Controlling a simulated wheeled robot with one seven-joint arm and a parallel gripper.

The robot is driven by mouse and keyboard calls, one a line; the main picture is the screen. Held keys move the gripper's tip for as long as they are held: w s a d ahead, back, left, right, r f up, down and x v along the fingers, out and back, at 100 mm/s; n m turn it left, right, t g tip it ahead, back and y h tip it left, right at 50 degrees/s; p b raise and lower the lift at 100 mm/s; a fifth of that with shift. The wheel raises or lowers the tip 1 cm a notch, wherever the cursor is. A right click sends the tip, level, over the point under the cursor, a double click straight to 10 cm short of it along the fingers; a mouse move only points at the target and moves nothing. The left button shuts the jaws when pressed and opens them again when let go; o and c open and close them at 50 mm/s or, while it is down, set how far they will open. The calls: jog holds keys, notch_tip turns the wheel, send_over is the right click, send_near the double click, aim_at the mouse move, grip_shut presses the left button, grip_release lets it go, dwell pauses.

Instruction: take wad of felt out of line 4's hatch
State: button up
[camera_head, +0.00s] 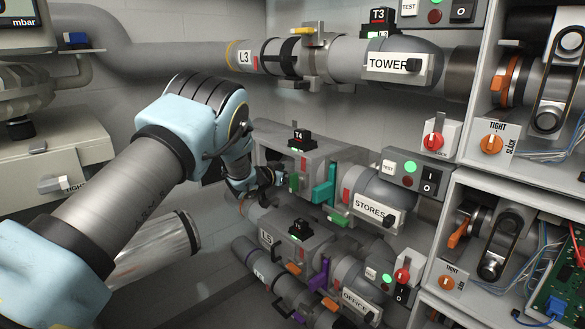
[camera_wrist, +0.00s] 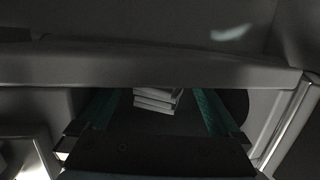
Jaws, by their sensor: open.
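Line 4's grey box (camera_head: 318,158), with the black T4 unit (camera_head: 300,140) on top, is in the middle of the head view. My arm reaches to its left side, and its end hides the opening there. In the wrist view, my gripper (camera_wrist: 156,92) is open, with one teal finger on each side. A pale, layered block (camera_wrist: 157,102), seemingly the wad of felt, shows between the fingers in a dark opening below a grey edge (camera_wrist: 150,68). I cannot tell whether the fingers touch it.
Line 3's pipe (camera_head: 262,57) runs above, and line 5's pipe (camera_head: 282,232) lies below. Control cabinets (camera_head: 515,195) fill the right. Bare wall (camera_head: 130,80) shows behind my arm.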

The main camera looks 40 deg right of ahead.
jog(key=c, duration=1.3)
jog(key=shift+o, duration=0.2)
